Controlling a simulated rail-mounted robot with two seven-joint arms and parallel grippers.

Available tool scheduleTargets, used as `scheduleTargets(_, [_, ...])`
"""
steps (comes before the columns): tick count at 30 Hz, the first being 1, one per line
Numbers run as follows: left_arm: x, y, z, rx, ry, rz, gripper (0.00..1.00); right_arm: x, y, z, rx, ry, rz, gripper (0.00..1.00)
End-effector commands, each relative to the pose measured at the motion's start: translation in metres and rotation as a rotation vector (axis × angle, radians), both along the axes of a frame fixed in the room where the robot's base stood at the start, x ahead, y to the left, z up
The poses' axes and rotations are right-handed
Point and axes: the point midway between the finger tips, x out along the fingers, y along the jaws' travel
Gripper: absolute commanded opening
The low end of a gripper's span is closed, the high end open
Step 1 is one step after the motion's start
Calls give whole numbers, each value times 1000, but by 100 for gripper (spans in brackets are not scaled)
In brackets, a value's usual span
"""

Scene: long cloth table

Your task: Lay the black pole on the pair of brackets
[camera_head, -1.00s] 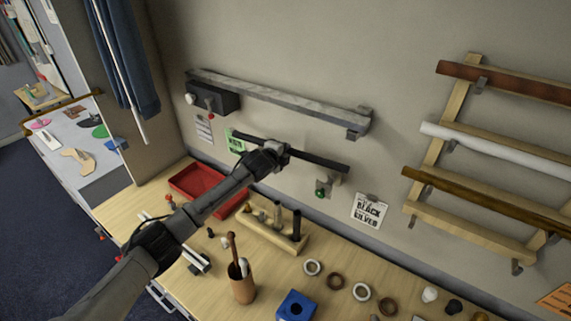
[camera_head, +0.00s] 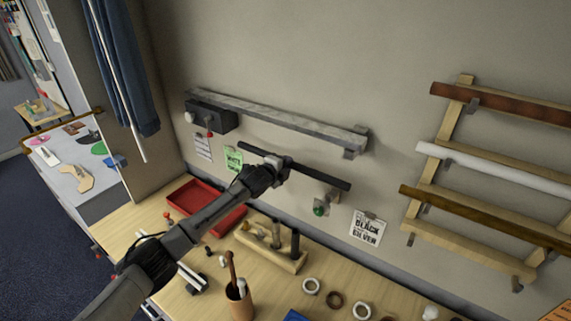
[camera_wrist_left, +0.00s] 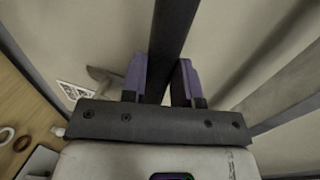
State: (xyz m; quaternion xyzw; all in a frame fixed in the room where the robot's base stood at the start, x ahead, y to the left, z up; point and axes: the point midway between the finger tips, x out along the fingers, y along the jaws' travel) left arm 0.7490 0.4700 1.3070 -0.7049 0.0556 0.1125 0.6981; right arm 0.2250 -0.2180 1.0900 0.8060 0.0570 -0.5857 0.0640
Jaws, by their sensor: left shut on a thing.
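The black pole (camera_head: 315,174) is held off the table in front of the wall, sloping down to the right in the head view. My left gripper (camera_head: 278,168) is shut on it near its middle. In the left wrist view the pole (camera_wrist_left: 168,45) runs between the two purple-sided fingers (camera_wrist_left: 165,80). A grey bracket (camera_head: 328,198) with a green knob is on the wall below the pole's right part; the pole appears apart from it. I cannot make out a matching second bracket; my arm and gripper may hide it. My right gripper is out of view.
A grey marbled bar (camera_head: 275,117) is mounted above the pole, with a dark box (camera_head: 208,117) under its left end. A wooden rack (camera_head: 450,145) holds poles at right. Below are a red tray (camera_head: 200,222), a wooden tool block (camera_head: 268,250) and a brown cup (camera_head: 238,298).

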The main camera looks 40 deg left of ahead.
Motion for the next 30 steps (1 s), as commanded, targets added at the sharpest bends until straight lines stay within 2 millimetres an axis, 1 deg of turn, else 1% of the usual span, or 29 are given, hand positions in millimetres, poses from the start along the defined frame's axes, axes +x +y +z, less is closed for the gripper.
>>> scheduleTargets(1, [0,0,-8,0,0,0,0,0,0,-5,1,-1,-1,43])
scheduleTargets(18, [0,0,-56,1,-1,0,0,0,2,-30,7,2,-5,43])
scheduleTargets(24, [0,0,-70,0,-2,0,0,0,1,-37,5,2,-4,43])
scheduleTargets(30, [0,0,-78,-1,-2,0,0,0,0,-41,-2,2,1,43])
